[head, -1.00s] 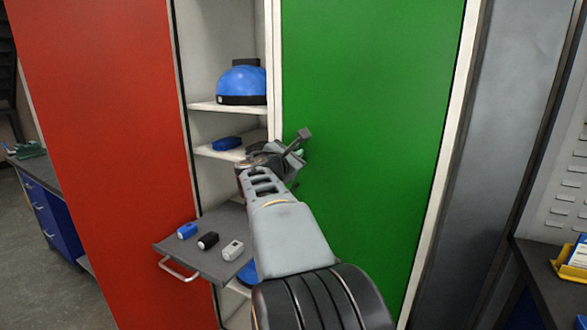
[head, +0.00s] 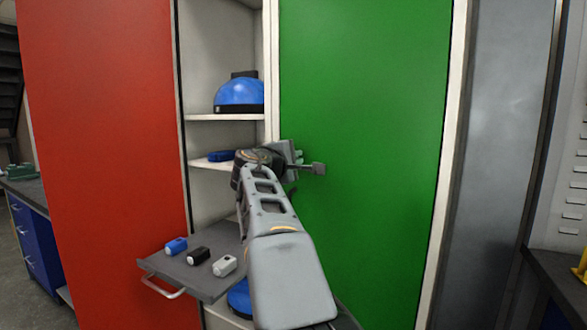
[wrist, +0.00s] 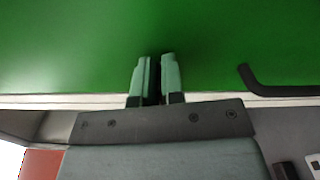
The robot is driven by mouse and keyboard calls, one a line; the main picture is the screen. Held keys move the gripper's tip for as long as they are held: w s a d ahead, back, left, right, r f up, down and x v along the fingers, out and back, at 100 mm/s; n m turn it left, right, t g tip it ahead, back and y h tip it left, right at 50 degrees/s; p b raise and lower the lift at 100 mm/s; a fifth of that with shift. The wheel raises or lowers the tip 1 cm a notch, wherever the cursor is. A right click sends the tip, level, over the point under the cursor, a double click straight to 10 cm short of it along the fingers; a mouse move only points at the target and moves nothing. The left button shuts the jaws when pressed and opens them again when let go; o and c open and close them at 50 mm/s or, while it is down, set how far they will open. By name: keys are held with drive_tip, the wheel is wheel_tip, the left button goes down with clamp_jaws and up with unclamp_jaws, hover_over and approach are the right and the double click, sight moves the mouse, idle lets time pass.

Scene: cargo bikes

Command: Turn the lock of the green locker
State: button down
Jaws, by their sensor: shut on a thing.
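The green locker door (head: 365,110) fills the middle of the head view and the top of the wrist view (wrist: 80,45); it looks closed. My gripper (head: 298,155) is at the left edge of this door, about mid-height. In the wrist view, its two pale green fingers (wrist: 157,80) point at the door near its edge. They are shut on a small dark thing, likely the lock, which the fingers almost fully hide. A black bar handle (wrist: 275,91) sticks out of the door to the right of the fingers in the wrist view.
A red locker door (head: 100,150) stands at the left. Between the doors is an open shelf bay with a blue helmet (head: 240,95) and a blue item (head: 221,156). A pulled-out grey tray (head: 207,279) with three small flashlights juts out below, left of my arm.

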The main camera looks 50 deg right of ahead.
drive_tip(key=shift+f+m+b, duration=0.2)
drive_tip(key=shift+m+b, duration=0.4)
drive_tip(key=shift+m, duration=0.2)
drive_tip(key=c, duration=1.2)
unclamp_jaws()
drive_tip(key=shift+r, duration=0.1)
drive_tip(key=shift+c, duration=0.2)
drive_tip(key=shift+a, duration=0.15)
drive_tip(key=v, duration=1.3)
drive_tip(key=shift+a, duration=0.25)
